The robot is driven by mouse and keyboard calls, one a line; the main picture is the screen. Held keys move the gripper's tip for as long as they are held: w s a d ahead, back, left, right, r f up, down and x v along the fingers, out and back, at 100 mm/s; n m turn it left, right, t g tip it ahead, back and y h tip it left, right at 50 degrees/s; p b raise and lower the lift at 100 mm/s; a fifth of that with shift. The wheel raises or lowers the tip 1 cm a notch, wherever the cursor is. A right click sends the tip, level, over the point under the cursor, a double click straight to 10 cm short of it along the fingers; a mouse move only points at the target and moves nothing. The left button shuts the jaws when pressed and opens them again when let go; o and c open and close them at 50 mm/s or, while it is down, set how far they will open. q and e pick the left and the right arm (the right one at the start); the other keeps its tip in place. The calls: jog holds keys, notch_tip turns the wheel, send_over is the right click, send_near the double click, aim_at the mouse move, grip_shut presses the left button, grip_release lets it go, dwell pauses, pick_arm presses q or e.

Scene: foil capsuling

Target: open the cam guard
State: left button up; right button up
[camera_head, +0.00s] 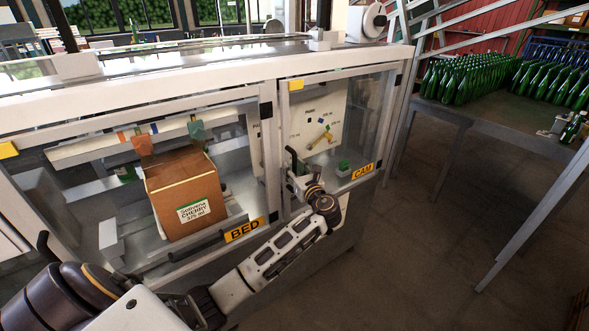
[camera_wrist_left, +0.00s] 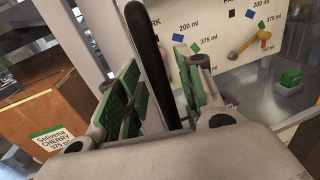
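The cam guard is a clear panel in a grey metal frame with a yellow CAM label (camera_head: 362,171), on the right part of the machine front. It looks closed, flush with the machine. Its black bar handle (camera_head: 291,158) is at its left side. My left gripper (camera_head: 298,174) is at this handle. In the left wrist view, the handle (camera_wrist_left: 148,60) runs between the two green-padded fingers of the gripper (camera_wrist_left: 157,92). The fingers are apart, with a visible gap to the right finger. Contact with the left finger is unclear. My right gripper is out of view.
The bed guard with its BED label (camera_head: 244,230) is to the left, a cardboard box (camera_head: 185,190) behind it. Behind the cam panel are a white board (camera_head: 335,100) and a yellow lever (camera_head: 320,139). A table of green bottles (camera_head: 470,80) stands right; floor between is clear.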

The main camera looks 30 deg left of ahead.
pick_arm(q)
grip_shut()
dwell(0.3)
jog(key=shift+d, duration=0.1)
